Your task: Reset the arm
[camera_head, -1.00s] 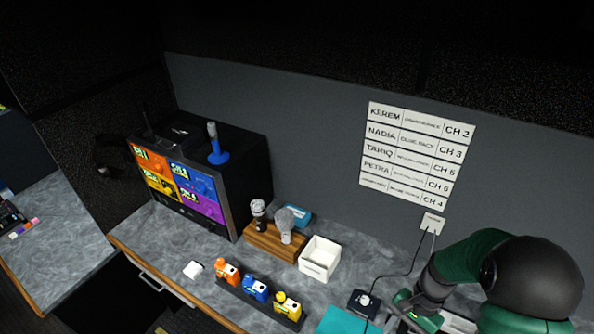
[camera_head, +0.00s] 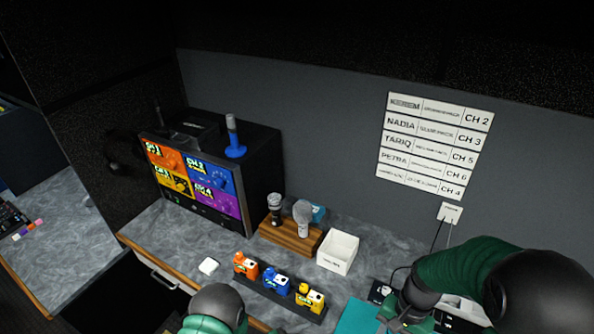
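My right arm comes in from the right edge. Its gripper (camera_head: 394,319) is low over the counter, beside the teal mat (camera_head: 358,318) and partly cut off by the bottom edge. I cannot make out whether its fingers are apart, and I see nothing held in it. A rounded grey and green part of my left arm shows at the bottom, in front of the counter edge. My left gripper is outside the picture.
The counter (camera_head: 190,236) holds a monitor (camera_head: 195,182), a wooden block (camera_head: 290,237) with microphones, a white box (camera_head: 338,252) and a dark tray (camera_head: 262,291) with orange, blue and yellow packs. A white pad (camera_head: 208,266) lies left. A channel list (camera_head: 433,146) hangs behind.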

